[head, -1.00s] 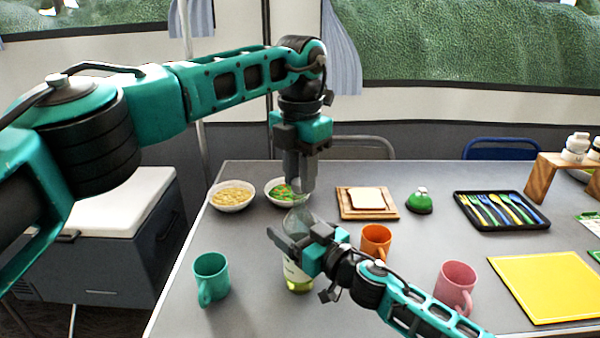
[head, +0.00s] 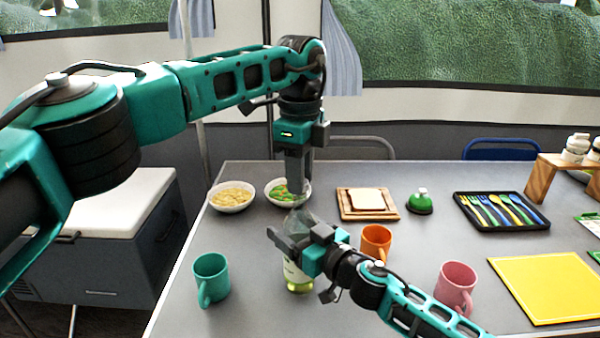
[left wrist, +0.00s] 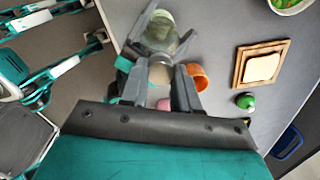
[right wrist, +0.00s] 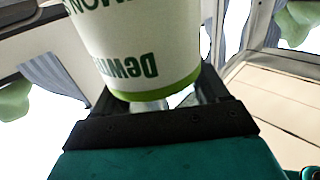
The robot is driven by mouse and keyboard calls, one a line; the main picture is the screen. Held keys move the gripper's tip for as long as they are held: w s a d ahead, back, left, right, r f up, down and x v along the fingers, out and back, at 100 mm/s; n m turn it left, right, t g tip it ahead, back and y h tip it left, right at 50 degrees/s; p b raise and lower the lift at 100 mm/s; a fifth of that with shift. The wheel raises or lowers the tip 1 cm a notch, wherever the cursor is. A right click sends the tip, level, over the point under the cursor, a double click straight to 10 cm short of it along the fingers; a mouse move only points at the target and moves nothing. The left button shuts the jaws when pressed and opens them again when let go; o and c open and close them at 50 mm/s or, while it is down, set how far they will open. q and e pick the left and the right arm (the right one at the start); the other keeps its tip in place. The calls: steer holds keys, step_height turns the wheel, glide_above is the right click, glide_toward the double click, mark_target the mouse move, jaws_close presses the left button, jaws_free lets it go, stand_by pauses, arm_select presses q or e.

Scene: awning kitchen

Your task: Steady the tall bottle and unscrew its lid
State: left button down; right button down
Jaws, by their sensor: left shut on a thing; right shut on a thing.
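The tall bottle (head: 297,276) stands on the grey table, with a clear upper part, a white label and a green bottom. Its label (right wrist: 140,45) fills much of the right wrist view. My right gripper (head: 292,240) reaches in from the lower right and is shut on the bottle's upper part. My left gripper (head: 297,200) points down from above and is shut at the bottle's top. In the left wrist view a pale round lid (left wrist: 160,73) shows between its fingers. The fingers hide the lid in the head view. I cannot tell whether the lid is loose.
A teal mug (head: 211,278) stands left of the bottle. An orange mug (head: 376,240) and a pink mug (head: 455,285) stand to the right. Two food bowls (head: 231,196) (head: 284,200) and a bread board (head: 367,213) are behind. A cutlery tray (head: 501,224) and yellow mat (head: 545,288) lie farther right.

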arm_select(q)
steer(key=n, duration=0.4)
steer(key=shift+n, duration=0.4)
steer(key=shift+r, duration=0.3)
steer(key=shift+r, duration=0.85)
steer(key=shift+r, duration=2)
arm_select(e)
jaws_free()
steer(key=shift+s+d, duration=0.1)
